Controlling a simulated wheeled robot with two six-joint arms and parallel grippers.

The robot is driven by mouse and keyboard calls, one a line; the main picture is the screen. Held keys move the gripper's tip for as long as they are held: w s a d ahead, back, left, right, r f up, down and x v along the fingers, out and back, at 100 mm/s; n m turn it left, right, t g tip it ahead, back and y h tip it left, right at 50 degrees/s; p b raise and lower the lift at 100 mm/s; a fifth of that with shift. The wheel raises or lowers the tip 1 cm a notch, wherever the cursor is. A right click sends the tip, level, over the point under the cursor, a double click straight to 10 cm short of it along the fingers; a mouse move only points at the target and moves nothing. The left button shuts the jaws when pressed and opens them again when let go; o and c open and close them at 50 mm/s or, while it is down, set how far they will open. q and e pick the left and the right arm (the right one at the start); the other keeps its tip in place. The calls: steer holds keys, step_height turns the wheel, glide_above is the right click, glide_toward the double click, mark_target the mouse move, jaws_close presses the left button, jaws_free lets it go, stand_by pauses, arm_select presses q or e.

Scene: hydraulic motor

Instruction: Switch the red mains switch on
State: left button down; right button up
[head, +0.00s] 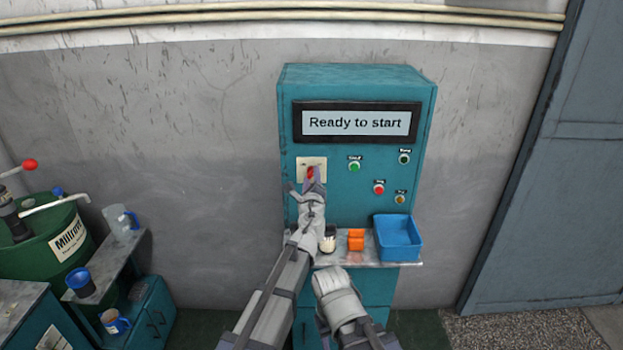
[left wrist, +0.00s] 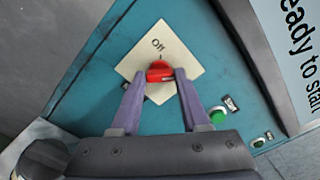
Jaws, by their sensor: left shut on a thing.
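The red mains switch (head: 310,172) sits on a cream plate (head: 303,162) at the upper left of the teal cabinet's front. In the left wrist view the red switch knob (left wrist: 160,71) lies between my fingers, on the plate marked "Off" (left wrist: 157,45). My left gripper (head: 309,184) is at the switch, and in the left wrist view its purple fingers (left wrist: 158,78) are shut on the knob. The display (head: 356,122) reads "Ready to start". My right arm shows low in the middle of the head view, but its fingers cannot be made out.
A green button (head: 354,166), a red button (head: 379,188) and other small controls are to the right of the switch. A green drum (head: 50,232) stands at left.

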arm_select(q)
steer(key=shift+s+m, duration=0.1)
steer(key=shift+m, duration=0.5)
steer(key=shift+c, duration=2)
jaws_free()
steer(key=s, duration=0.7)
steer(key=shift+s, duration=0.35)
